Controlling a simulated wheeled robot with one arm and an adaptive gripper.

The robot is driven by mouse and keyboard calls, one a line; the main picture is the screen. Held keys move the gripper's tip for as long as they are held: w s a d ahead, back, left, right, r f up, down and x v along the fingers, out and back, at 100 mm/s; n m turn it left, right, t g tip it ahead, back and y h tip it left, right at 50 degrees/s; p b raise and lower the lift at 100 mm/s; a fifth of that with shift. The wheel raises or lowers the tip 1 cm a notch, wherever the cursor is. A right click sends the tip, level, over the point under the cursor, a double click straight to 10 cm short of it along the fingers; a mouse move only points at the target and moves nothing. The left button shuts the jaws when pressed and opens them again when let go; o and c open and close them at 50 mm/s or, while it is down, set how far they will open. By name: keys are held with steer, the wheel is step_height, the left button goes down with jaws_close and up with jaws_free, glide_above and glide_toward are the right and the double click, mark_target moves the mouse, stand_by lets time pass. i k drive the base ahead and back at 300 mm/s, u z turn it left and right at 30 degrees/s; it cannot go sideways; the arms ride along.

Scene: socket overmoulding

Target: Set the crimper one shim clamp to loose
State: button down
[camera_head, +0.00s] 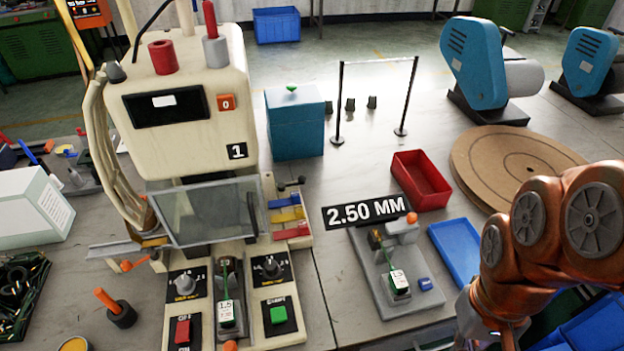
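Crimper one is the cream machine (195,110) at the left, marked with a black "1" plate. On its front deck are a left dial (183,285) and a right dial (270,266), each on a black plate with yellow lettering too small to read. A lever with a black knob (291,184) stands beside the blue, yellow and red shims (287,215) on its right side. An orange-handled lever (136,264) sticks out at the left. I cannot tell which control is the shim clamp or how it is set. My orange arm comes in at the lower right; its gripper is out of frame.
A clear guard (205,212) covers the crimper's front. Red (183,331) and green (279,314) buttons flank a small fixture. A grey fixture with a "2.50 MM" sign (366,211), a red bin (420,180) and a blue tray (456,250) stand between crimper and arm.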

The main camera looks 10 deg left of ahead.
mark_target(282, 186)
steer(key=k, duration=1)
steer(key=u, duration=1.25)
steer(key=i, duration=1)
steer(key=z, duration=0.05)
